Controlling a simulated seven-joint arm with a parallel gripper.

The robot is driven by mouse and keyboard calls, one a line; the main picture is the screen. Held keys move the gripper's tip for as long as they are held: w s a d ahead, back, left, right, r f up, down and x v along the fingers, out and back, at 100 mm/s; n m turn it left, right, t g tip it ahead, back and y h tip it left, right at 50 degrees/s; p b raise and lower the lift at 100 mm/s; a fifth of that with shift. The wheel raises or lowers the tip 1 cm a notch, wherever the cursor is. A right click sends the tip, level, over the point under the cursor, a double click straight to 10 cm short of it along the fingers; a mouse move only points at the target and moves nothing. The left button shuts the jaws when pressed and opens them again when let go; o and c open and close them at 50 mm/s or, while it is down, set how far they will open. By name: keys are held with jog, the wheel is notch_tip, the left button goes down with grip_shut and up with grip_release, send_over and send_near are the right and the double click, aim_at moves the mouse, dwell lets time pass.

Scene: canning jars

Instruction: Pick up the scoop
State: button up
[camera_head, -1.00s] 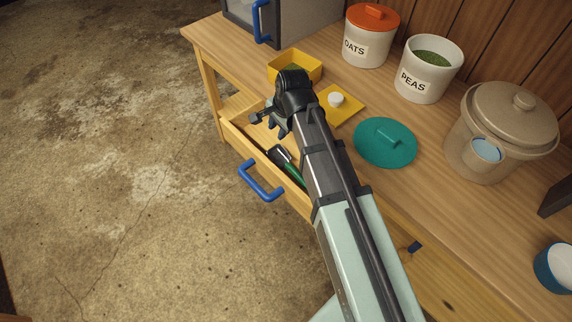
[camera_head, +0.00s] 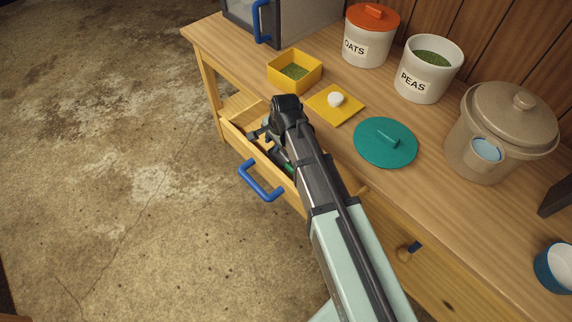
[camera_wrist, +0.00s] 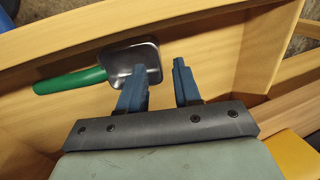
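The scoop, with a metal head (camera_wrist: 128,62) and a green handle (camera_wrist: 70,81), lies in the open drawer (camera_wrist: 180,25). In the wrist view my gripper (camera_wrist: 158,80) is open, its two blue fingers apart. The left finger overlaps the near edge of the scoop's head in the picture; the right finger is past the head's right side. Nothing is between the fingertips, and I cannot tell if the left finger touches the scoop. In the head view my arm covers most of the scoop, and only a bit of green handle (camera_head: 289,169) shows.
The drawer front has a blue handle (camera_head: 260,181). On the table above stand a yellow box (camera_head: 306,76), its yellow lid (camera_head: 323,112), a teal lid (camera_head: 365,153), an oats jar (camera_head: 367,50), a peas jar (camera_head: 410,82) and a large beige crock (camera_head: 461,145).

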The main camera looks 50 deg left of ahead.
jog(key=shift+x, duration=1.6)
grip_shut()
